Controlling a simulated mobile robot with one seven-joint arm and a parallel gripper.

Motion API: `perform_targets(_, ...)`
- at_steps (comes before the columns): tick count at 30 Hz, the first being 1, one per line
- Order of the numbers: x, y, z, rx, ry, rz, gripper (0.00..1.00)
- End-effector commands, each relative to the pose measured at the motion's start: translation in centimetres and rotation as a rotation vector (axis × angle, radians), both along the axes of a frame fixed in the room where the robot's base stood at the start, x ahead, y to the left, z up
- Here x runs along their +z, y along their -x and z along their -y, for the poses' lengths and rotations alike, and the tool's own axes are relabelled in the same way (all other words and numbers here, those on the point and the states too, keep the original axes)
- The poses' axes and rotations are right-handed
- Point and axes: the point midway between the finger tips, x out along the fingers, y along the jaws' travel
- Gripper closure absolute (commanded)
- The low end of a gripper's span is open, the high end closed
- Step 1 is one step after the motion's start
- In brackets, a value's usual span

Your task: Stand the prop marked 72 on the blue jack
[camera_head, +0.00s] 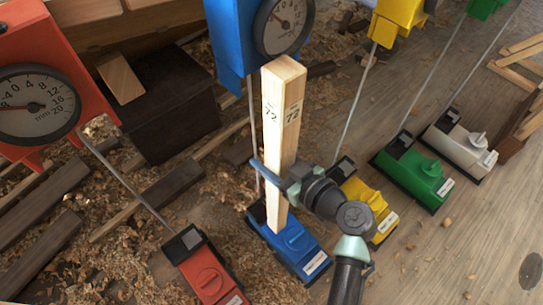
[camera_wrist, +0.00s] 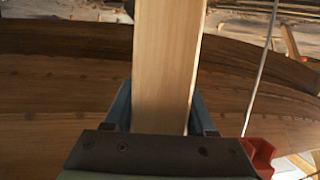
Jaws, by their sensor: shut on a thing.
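The prop marked 72 (camera_head: 282,115) is a pale, square wooden post with 72 on two faces. It stands about upright in the head view, its lower end in front of the blue jack (camera_head: 293,245). I cannot tell whether it touches the jack. My gripper (camera_head: 272,178) is shut on the prop below its middle. In the wrist view the prop (camera_wrist: 165,70) rises between the two blue fingers (camera_wrist: 162,110). The blue gauge (camera_head: 283,22) is behind the prop's top, its dial partly cut off by the frame.
A red jack (camera_head: 207,275) lies left, a yellow jack (camera_head: 370,208), green jack (camera_head: 415,178) and white jack (camera_head: 460,145) to the right. Thin rods rise from the jacks towards gauges, including the red gauge (camera_head: 45,105). A dark box (camera_head: 165,110) and shavings lie left; planking at lower right is mostly clear.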

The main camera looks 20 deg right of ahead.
Motion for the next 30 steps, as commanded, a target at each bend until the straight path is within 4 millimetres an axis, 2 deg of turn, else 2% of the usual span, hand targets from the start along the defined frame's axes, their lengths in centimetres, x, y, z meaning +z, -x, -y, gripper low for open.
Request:
perform_targets(18, -4.0, -0.3, 0.0, -0.002, -0.001, 0.006, 1.0)
perform_targets(30, -3.8, -2.8, -1.0, 0.001, 0.002, 0.007, 1.0)
